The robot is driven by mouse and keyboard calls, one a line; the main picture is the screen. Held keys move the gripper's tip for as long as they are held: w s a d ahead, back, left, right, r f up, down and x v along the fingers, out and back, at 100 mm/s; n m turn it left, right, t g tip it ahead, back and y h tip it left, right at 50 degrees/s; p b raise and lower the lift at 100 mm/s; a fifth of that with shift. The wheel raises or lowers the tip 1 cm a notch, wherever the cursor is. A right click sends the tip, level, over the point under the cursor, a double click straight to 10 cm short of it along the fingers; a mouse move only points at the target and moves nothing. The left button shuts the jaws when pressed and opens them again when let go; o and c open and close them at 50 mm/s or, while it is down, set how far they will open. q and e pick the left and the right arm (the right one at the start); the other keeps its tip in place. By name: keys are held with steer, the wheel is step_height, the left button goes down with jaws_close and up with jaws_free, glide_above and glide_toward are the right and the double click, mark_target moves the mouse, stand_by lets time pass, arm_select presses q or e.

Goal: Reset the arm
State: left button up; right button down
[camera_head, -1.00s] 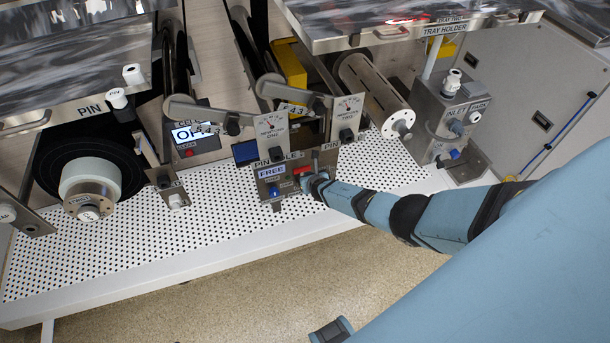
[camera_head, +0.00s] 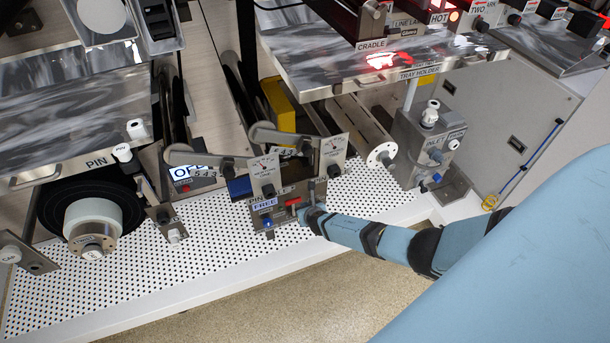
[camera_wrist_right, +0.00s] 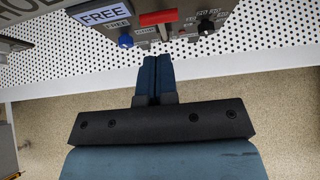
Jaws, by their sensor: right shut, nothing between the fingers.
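My right gripper (camera_head: 311,217) is at the front of a small metal control box (camera_head: 283,213), and its arm comes in from the right. In the right wrist view its two fingers (camera_wrist_right: 152,66) are together with nothing between them, just below the box. The box has a lit FREE label (camera_wrist_right: 104,15), a blue knob (camera_wrist_right: 125,41) and a red bar (camera_wrist_right: 158,17). Whether the fingertips touch the box, I cannot tell. Two metal lever arms (camera_head: 192,157) with dial plates (camera_head: 264,174) stand behind the box. My left gripper is not in view.
A white perforated bench (camera_head: 205,255) runs under the box, with floor in front. A white roll (camera_head: 93,220) is at left, and a metal roller (camera_head: 362,130) and an inlet block (camera_head: 424,145) at right. Metal trays (camera_head: 345,55) overhang at the back.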

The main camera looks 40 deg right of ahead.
stand_by(0.3)
steer(key=s+a+r+m+y, duration=0.3)
steer(key=s+a+m, duration=1)
steer(key=s+a, duration=0.1)
steer(key=s+a+r+m+y+p, duration=0.1)
steer(key=s+a+r+m, duration=0.1)
steer(key=s+r+m, duration=0.5)
steer(key=s+a+r+m+y, duration=0.1)
steer(key=s+a+r+m, duration=0.2)
steer(key=s+r+m, duration=0.5)
step_height(320, 180, up, 3)
steer(key=shift+a+r+m+t+y+p, duration=0.2)
steer(key=shift+m+t+y+p, duration=0.2)
steer(key=shift+m, duration=0.7)
